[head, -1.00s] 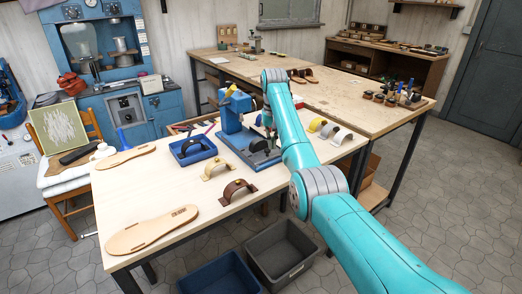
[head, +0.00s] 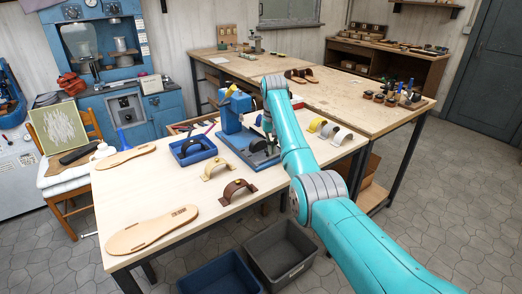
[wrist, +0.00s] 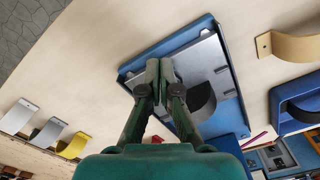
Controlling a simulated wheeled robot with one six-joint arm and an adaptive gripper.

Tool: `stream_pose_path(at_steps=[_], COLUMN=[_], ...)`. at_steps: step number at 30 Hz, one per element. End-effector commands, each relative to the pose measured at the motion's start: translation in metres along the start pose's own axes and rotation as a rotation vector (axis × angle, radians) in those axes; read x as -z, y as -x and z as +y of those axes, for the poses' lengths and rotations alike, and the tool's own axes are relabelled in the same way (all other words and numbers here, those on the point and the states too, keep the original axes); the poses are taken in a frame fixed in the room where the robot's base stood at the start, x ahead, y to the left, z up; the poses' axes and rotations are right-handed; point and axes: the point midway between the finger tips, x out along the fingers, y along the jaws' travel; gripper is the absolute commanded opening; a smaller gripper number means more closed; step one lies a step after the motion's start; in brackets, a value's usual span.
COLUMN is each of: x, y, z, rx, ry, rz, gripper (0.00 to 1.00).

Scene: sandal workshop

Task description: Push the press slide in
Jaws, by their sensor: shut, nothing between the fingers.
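The blue press (head: 231,112) stands on the bench with a yellow-tipped lever at its top. Its base (head: 240,150) carries the grey press slide, a flat metal plate (wrist: 215,62) with a dark curved strap (wrist: 201,98) on it. The strap also shows in the head view (head: 259,146). My gripper (wrist: 160,70) is shut and empty, its fingertips over the slide's plate near one edge in the wrist view. Whether they touch it I cannot tell. In the head view my arm partly hides the press and the gripper.
A blue tray (head: 190,155) holding a dark strap sits left of the press. Tan (head: 217,170) and brown (head: 238,190) straps lie in front, with several straps to the right (head: 330,131). Sole blanks (head: 150,230) lie at left. Bins (head: 282,252) stand below the front edge.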

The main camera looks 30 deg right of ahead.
Motion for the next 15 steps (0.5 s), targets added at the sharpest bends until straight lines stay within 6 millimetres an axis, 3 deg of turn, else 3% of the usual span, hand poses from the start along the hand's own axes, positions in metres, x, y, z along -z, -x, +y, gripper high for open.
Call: stream_pose_path(at_steps=[15], x=[0.0], y=[-0.022], z=[0.0], rx=[0.0], ry=[0.0], rz=[0.0], gripper=[0.0])
